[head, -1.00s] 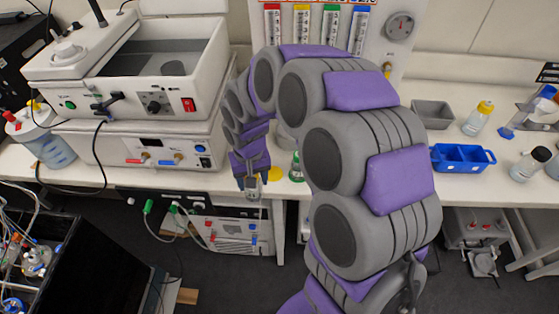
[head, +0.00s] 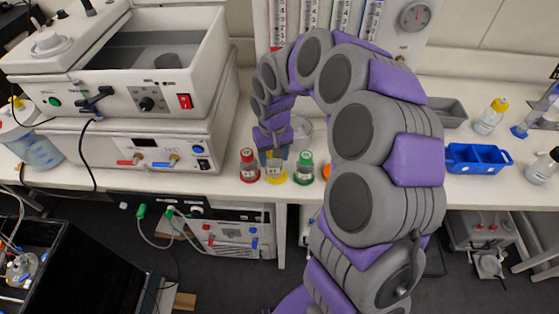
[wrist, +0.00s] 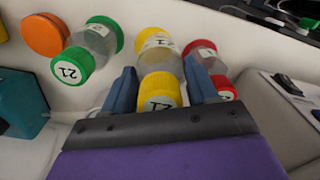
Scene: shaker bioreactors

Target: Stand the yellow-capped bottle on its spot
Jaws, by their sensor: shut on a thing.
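The yellow-capped bottle (wrist: 160,92) is between the two fingers of my gripper (wrist: 160,76) in the wrist view, held near its cap. In the head view my gripper (head: 273,157) points down at the bench's front edge and hides most of the bottle. The yellow spot (head: 276,179) shows just below the fingers. In the wrist view the bottle's base lines up with the yellow spot (wrist: 158,38). I cannot tell whether the base touches it.
A red-capped bottle (head: 249,165) and a green-capped bottle (head: 303,167) stand close on either side. An orange disc (head: 326,171) lies further right. The white shaker unit (head: 150,140) is at left. A blue tray (head: 476,158) and another yellow-capped bottle (head: 490,116) are at right.

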